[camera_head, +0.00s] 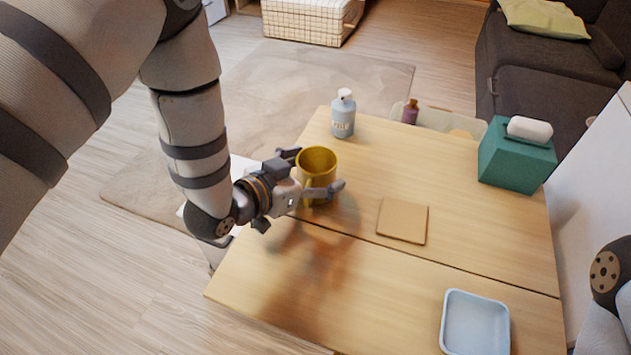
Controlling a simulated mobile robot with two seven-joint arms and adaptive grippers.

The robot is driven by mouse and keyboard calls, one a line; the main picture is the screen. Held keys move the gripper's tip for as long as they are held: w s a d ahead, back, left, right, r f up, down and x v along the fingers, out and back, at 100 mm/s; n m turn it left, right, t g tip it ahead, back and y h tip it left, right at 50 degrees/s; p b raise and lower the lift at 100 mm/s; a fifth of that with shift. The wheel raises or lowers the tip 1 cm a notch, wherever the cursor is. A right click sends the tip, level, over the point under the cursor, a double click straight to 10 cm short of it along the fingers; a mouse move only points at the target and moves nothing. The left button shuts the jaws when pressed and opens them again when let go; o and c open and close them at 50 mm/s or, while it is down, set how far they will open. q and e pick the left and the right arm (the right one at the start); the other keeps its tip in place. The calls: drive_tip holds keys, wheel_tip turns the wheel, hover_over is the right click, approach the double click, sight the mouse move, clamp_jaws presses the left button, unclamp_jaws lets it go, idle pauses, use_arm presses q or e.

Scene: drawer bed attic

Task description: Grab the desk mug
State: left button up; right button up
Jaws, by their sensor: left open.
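The desk mug (318,165) is yellow and stands upright on the wooden table, left of its middle. My left gripper (314,172) is at the mug from the left, with its fingers spread. One finger is on the far left side of the mug and the other is at its near right side. The mug is between the fingers; whether they touch it I cannot tell. Part of my right arm shows at the right edge, but its gripper is out of view.
The wooden table (300,265) also holds a soap bottle (342,116), a brown square coaster (402,220), a teal tissue box (515,160) and a pale blue tray (475,325). A small purple bottle (410,112) stands beyond the far edge. The table's front left is clear.

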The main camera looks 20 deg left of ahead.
use_arm(q)
drive_tip(key=c, duration=1.4)
drive_tip(key=shift+r, duration=0.1)
